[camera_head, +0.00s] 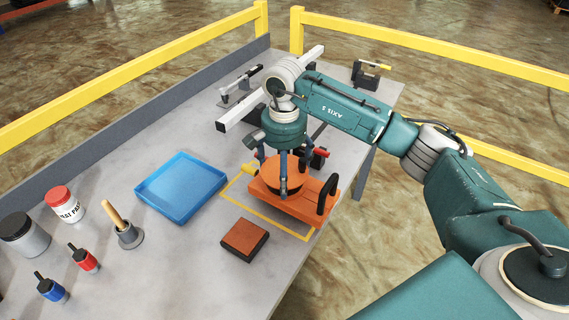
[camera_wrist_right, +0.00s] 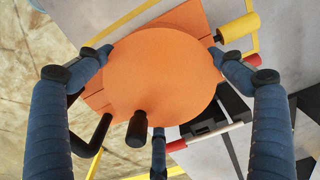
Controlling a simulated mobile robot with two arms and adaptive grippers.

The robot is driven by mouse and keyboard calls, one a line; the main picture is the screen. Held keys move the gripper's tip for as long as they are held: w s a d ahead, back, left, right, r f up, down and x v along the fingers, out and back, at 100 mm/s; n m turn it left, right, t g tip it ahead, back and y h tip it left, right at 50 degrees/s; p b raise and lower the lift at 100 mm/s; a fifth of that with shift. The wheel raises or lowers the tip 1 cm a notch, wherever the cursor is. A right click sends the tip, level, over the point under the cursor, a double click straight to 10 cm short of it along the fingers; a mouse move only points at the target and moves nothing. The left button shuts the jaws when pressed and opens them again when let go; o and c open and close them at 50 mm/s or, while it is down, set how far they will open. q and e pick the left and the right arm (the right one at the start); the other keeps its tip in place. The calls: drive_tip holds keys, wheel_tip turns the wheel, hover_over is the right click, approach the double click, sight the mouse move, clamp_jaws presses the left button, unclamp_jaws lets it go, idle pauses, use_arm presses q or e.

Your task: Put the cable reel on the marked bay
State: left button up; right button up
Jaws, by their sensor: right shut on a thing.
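The cable reel (camera_head: 300,203) has an orange disc (camera_wrist_right: 165,65), an orange base, a black handle and a yellow knob. My right gripper (camera_head: 284,180) comes down over it, its dark blue fingers closed around the disc; the wrist view shows the fingers (camera_wrist_right: 160,68) at the disc's rim. The marked bay (camera_head: 263,217) is a yellow outline on the grey table. The reel is over the bay, covering its right part; whether the base touches the table I cannot tell. My left gripper is not in view.
A blue tray (camera_head: 181,187) lies left of the bay, and a brown block (camera_head: 244,240) sits close in front of it. A long light bar (camera_head: 240,112) and tools lie behind. Several pots and bottles stand at the left. Yellow rails (camera_head: 430,47) run beyond the table.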

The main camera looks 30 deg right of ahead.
wheel_tip(320, 180, down, 3)
drive_tip(key=shift+f+p, duration=0.1)
drive_tip(key=shift+p, duration=0.35)
drive_tip(key=shift+f, duration=0.25)
drive_tip(key=shift+f, duration=0.1)
drive_tip(key=o, duration=1.7)
drive_tip(key=shift+c, duration=0.2)
drive_tip(key=shift+s, duration=0.1)
